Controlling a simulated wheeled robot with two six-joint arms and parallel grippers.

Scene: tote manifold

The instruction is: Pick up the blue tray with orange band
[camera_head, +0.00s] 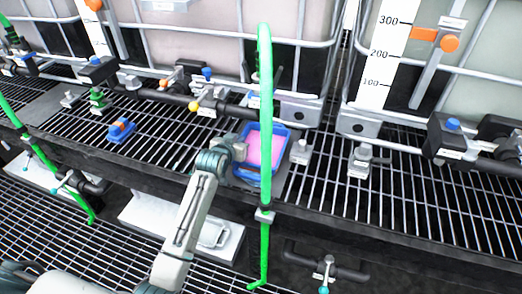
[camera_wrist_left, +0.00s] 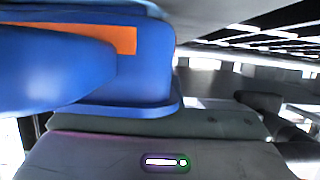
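The blue tray (camera_head: 247,174) sits on the grated shelf in the middle of the head view, with pink inside it. A green upright pipe passes in front of it. In the left wrist view the blue tray (camera_wrist_left: 150,75) fills the upper left, very close, with an orange band (camera_wrist_left: 122,40) on its side. My left gripper (camera_head: 236,149) is at the tray's left edge. Its fingertips are hidden, so I cannot tell whether it grips the tray. My right gripper is not in view.
The green pipe (camera_head: 265,100) stands close to the right of my left arm. A small blue and orange object (camera_head: 121,131) lies on the grating to the left. Large caged tanks (camera_head: 200,40) and a dark pipe with valves (camera_head: 150,95) are behind. Grating right of the tray has a grey valve (camera_head: 362,160).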

